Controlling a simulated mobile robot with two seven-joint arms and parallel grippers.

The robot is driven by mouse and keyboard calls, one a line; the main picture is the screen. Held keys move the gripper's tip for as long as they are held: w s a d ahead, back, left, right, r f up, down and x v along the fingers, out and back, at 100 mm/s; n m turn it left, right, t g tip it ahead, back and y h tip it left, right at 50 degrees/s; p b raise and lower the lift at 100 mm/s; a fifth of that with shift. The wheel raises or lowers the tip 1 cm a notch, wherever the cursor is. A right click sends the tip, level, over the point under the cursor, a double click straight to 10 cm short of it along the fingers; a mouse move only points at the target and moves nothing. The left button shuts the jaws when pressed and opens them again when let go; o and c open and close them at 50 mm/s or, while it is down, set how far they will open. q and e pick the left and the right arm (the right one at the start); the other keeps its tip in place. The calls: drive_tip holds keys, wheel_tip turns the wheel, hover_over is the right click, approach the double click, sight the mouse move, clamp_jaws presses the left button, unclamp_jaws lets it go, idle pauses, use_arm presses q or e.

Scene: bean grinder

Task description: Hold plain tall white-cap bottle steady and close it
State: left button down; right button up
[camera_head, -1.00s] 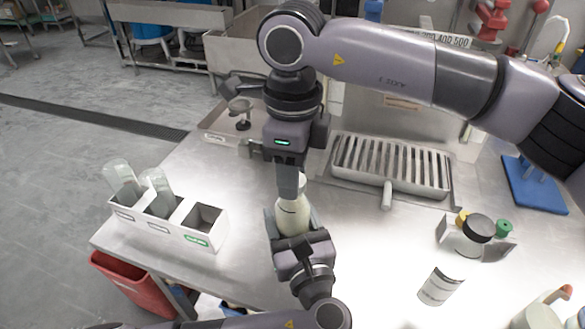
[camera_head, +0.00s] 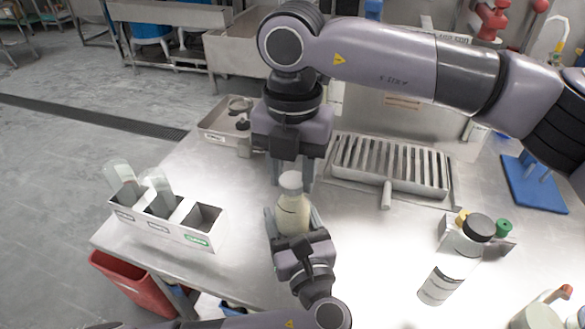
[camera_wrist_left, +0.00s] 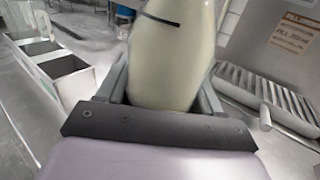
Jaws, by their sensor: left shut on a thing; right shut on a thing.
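The plain tall white-cap bottle (camera_head: 293,216) stands upright on the steel table, filled with something pale cream. My left gripper (camera_head: 291,222) is shut around its body from the near side. In the left wrist view the bottle (camera_wrist_left: 172,55) fills the space between the fingers, and its top is cut off. The white cap (camera_head: 290,181) sits at the bottle's top. My right gripper (camera_head: 291,180) points down from above, shut on the cap with one finger on each side. Whether the cap is fully seated cannot be told.
A white three-slot holder (camera_head: 178,236) with two clear scoops stands at left. A slatted metal rack (camera_head: 390,166) lies behind right. A black-capped clear bottle (camera_head: 441,287), a small holder with colored caps and a blue stand (camera_head: 535,184) are at right. A red bin (camera_head: 133,284) is below the left edge.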

drive_tip(key=m, duration=0.2)
drive_tip(key=shift+m, duration=0.4)
drive_tip(key=o, duration=1.2)
drive_tip(key=shift+c, duration=0.2)
drive_tip(key=shift+r, duration=2.25)
drive_tip(key=shift+n, duration=0.3)
drive_tip(key=shift+c, duration=0.3)
